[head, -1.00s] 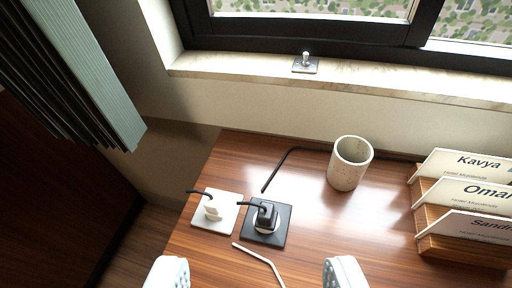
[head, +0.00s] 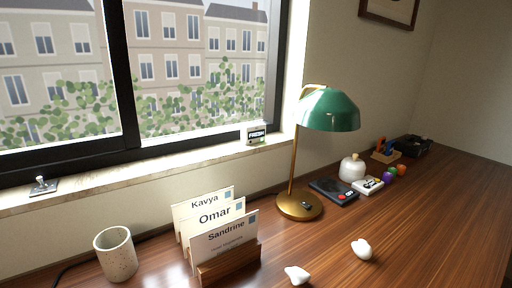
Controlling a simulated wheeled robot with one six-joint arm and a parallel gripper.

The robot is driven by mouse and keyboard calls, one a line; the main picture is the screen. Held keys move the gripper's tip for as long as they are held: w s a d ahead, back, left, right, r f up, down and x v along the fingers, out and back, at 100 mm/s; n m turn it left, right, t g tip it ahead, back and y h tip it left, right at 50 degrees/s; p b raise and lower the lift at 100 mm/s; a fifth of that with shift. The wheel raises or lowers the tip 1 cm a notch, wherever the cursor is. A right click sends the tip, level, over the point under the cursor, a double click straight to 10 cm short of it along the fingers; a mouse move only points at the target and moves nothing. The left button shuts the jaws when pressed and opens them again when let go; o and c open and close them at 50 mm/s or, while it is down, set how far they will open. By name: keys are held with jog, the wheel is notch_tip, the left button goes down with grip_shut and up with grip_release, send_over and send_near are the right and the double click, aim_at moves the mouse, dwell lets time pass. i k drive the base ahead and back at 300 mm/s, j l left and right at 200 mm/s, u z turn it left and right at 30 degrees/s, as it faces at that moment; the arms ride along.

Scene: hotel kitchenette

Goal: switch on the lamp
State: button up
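The lamp stands upright on the wooden desk at right of centre, with a glossy green shade (head: 331,110), a thin brass stem (head: 294,160) and a round brass base (head: 300,206). A small dark switch (head: 306,204) shows on top of the base. I see no glow below the shade; the bulb is hidden. My gripper does not show clearly in the current view, so I cannot see its fingers beside the lamp.
A wooden holder (head: 232,268) with name cards stands left of the lamp, beside a speckled cup (head: 116,256). Two small white lumps (head: 297,275) (head: 362,248) lie in front. A dark device (head: 334,191) and white jar (head: 352,168) stand right. The front right desk is clear.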

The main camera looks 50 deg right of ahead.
aim_at(304, 204)
jog(key=k+l+z, duration=0.1)
jog(key=z, duration=1.5)
jog(key=i+l, duration=0.15)
jog(key=l, duration=0.2)
jog(key=i+l, duration=0.2)
jog(key=l, duration=0.15)
jog(key=i+l, duration=0.15)
jog(key=l, duration=0.2)
jog(key=i+l, duration=0.2)
jog(key=l, duration=0.15)
jog(key=i+l, duration=0.15)
jog(key=l, duration=0.2)
